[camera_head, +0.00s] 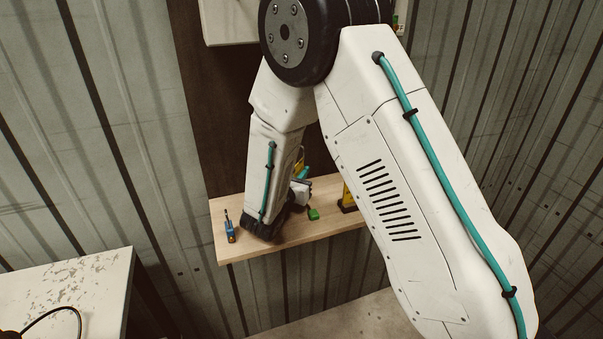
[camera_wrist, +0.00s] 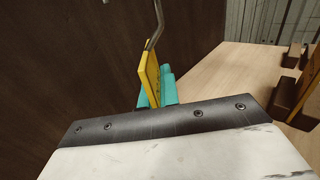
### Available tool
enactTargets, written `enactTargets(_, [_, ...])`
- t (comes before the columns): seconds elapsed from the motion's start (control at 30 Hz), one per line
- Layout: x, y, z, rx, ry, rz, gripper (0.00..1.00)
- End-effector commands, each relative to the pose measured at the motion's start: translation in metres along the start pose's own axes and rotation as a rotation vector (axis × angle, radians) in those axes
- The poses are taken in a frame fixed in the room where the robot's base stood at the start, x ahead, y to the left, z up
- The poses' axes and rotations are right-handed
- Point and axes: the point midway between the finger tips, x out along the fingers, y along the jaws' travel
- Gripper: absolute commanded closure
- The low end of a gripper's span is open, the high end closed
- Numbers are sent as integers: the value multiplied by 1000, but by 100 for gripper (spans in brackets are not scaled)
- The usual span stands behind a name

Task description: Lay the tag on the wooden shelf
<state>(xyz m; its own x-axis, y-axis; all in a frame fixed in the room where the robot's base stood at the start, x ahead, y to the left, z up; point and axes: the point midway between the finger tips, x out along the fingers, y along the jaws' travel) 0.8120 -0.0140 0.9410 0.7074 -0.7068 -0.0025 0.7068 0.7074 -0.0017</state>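The yellow tag (camera_wrist: 150,76) stands on edge between the teal fingers of my gripper (camera_wrist: 157,92) in the wrist view, with a bent metal wire rising from its top. The fingers are shut on it. In the head view the tag (camera_head: 299,158) shows only as a small yellow patch beside the teal fingers (camera_head: 304,172), behind my arm. The wooden shelf (camera_head: 300,240) runs along the dark back panel. It also shows in the wrist view (camera_wrist: 225,75), to the right of the tag. The tag's lower edge is hidden, so I cannot tell whether it touches the shelf.
A blue tool (camera_head: 230,230) lies at the shelf's left end. A green block (camera_head: 313,214) and a yellow object with a dark base (camera_head: 347,198) are further right. A dark panel (camera_wrist: 70,60) rises close beside the tag. A worn white table (camera_head: 70,290) is at lower left.

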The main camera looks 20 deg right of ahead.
Motion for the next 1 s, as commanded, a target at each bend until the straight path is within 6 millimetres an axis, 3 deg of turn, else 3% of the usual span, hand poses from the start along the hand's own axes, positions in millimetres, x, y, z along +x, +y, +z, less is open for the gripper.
enactTargets(0.3, [0, 0, -2, 1, -1, 0, 100])
enactTargets(0.4, [0, 0, -2, 2, -1, 0, 75])
enactTargets(0.77, [0, 0, 2, 3, -2, 0, 75])
enactTargets(1.0, [-42, 2, 1, 0, 0, 5, 75])
